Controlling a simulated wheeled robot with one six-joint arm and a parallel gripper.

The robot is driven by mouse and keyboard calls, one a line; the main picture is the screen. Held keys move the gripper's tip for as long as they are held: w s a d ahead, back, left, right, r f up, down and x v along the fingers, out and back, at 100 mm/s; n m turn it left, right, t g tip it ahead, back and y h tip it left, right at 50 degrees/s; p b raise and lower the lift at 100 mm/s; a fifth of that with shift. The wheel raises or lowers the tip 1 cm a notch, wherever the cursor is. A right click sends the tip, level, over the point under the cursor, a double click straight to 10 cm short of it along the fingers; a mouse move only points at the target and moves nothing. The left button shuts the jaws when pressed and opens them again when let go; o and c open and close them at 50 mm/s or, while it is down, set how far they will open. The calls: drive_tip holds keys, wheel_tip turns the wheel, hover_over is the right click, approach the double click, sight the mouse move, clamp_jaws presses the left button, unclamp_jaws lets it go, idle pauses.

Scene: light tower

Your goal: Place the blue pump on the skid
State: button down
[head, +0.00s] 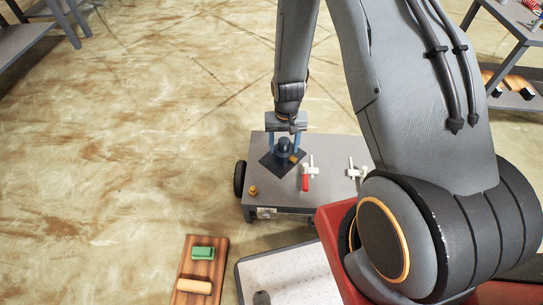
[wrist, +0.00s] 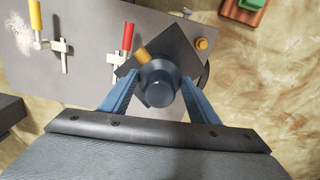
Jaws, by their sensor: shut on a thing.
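The blue pump (head: 284,146) is a dark blue cylinder, seen from above in the wrist view (wrist: 160,84). A small brass-coloured piece (wrist: 141,54) shows at its side. My gripper (head: 285,142) has its two blue fingers shut on the pump from both sides, also in the wrist view (wrist: 159,88). A dark square plate (wrist: 178,45), possibly the skid, lies turned at an angle on the grey cart top, directly below the pump; it also shows in the head view (head: 268,160). I cannot tell whether the pump touches the plate, whose near part is hidden in the wrist view.
In front are a pale tray (head: 285,272) and a wooden board (head: 207,268) with a green block (head: 203,253).

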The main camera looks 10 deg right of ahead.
drive_tip(key=w+f+m+b, duration=0.3)
drive_tip(key=w+b, duration=0.5)
drive_tip(key=b, duration=0.3)
drive_tip(key=w+f+m+b, duration=0.3)
drive_tip(key=w+b, duration=0.6)
drive_tip(key=b, duration=0.2)
drive_tip(key=shift+s+f+b, duration=0.1)
drive_tip(key=shift+f+b, duration=1.65)
drive_tip(key=shift+f, duration=3.45)
drive_tip(key=c, duration=0.7)
unclamp_jaws()
drive_tip(key=shift+s+f, duration=0.1)
drive_tip(key=shift+o, duration=0.2)
